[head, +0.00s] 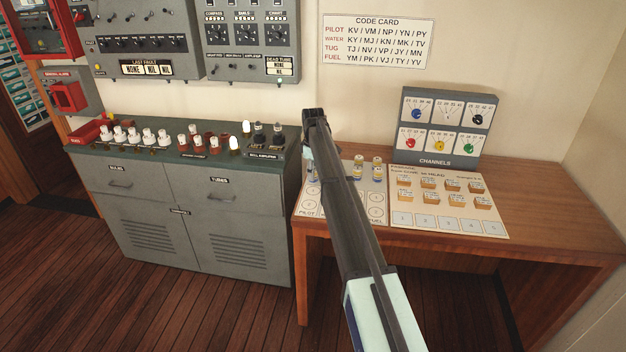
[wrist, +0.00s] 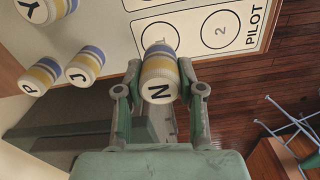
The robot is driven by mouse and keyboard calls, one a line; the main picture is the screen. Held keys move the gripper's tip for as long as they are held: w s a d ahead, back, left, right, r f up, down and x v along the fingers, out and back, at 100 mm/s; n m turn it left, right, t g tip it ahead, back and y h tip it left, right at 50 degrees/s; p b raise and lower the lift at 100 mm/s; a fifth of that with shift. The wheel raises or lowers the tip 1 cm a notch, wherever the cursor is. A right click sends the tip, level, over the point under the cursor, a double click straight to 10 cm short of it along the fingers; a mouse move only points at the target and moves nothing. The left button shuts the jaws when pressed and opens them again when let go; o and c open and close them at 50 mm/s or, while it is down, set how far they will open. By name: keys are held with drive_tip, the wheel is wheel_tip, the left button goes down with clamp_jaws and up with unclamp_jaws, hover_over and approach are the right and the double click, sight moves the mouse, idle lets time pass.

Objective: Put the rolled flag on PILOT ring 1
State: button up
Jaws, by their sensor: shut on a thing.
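My gripper (wrist: 160,74) is shut on a rolled flag (wrist: 158,68), a short cylinder with blue, yellow and white bands and an N on its end. I cannot tell whether the flag touches the board.
More rolled flags marked J (wrist: 86,66), P (wrist: 40,77) and Y (wrist: 40,8) stand to the left in the wrist view. The wooden desk (head: 540,205) also bears a card with small tan blocks (head: 450,213) and the CHANNELS box (head: 449,126). A grey cabinet (head: 200,215) stands left.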

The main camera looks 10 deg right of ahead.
drive_tip(key=shift+f+p, duration=0.55)
drive_tip(key=shift+f, duration=1.65)
drive_tip(key=shift+f, duration=0.2)
drive_tip(key=o, duration=1)
drive_tip(key=shift+r, duration=0.15)
wheel_tip(320, 180, up, 12)
drive_tip(key=b, duration=0.4)
drive_tip(key=shift+r, duration=0.1)
